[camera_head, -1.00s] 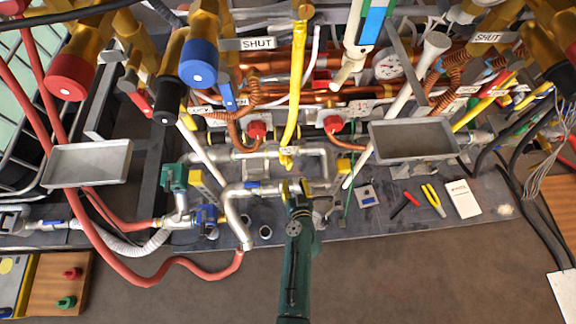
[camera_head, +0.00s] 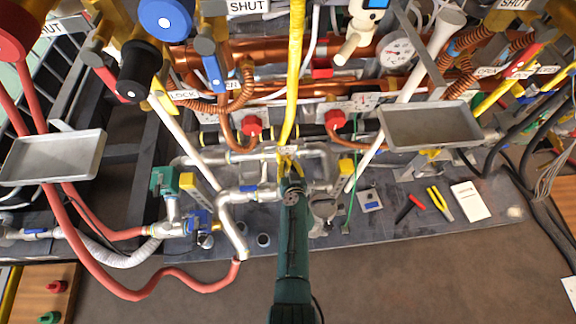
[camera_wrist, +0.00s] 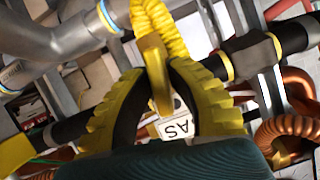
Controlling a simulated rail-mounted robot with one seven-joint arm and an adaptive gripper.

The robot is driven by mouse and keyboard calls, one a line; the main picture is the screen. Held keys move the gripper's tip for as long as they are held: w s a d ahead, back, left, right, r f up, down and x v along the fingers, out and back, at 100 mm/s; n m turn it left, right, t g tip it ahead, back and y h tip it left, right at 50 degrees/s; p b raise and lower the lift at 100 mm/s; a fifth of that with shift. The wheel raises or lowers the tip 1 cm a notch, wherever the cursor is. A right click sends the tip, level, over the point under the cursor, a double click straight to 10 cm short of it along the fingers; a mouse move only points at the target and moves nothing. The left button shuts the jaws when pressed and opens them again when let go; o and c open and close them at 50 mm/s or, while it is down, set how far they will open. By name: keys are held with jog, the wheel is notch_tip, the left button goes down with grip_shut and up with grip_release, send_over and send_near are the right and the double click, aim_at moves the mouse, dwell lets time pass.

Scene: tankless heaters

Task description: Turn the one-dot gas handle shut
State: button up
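A yellow handle (camera_wrist: 155,72) stands between the fingers of my gripper (camera_wrist: 158,68) in the wrist view. It sits below a ribbed yellow gas hose, beside a white tag (camera_wrist: 176,128) reading "GAS" upside down. The yellow fingertips close in on both sides of the handle and appear to touch it. In the head view my gripper (camera_head: 291,172) is at the lower end of the yellow hose (camera_head: 294,75), and my green wrist hides most of the handle. I cannot make out any dots on it.
Pipes crowd both sides: a grey pipe (camera_head: 232,225) on the left, copper pipes behind. Two grey trays (camera_head: 52,157) (camera_head: 432,126) jut out at left and right. Pliers (camera_head: 440,203) and a white notepad (camera_head: 470,200) lie on the dark shelf at right.

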grip_shut()
jog(key=shift+s, duration=0.1)
jog(key=shift+f, duration=0.1)
jog(key=shift+b, duration=0.3)
jog(key=shift+f+m+y+b, duration=0.25)
jog(key=shift+m+y+b, duration=0.45)
jog(key=shift+m+b, duration=0.5)
jog(key=shift+r+m+y+b, duration=0.1)
jog(key=shift+m+y+b, duration=0.5)
jog(key=shift+m+b, duration=0.1)
jog(key=shift+r+m+y, duration=0.1)
jog(key=shift+m+y, duration=0.3)
jog(key=shift+m, duration=0.4)
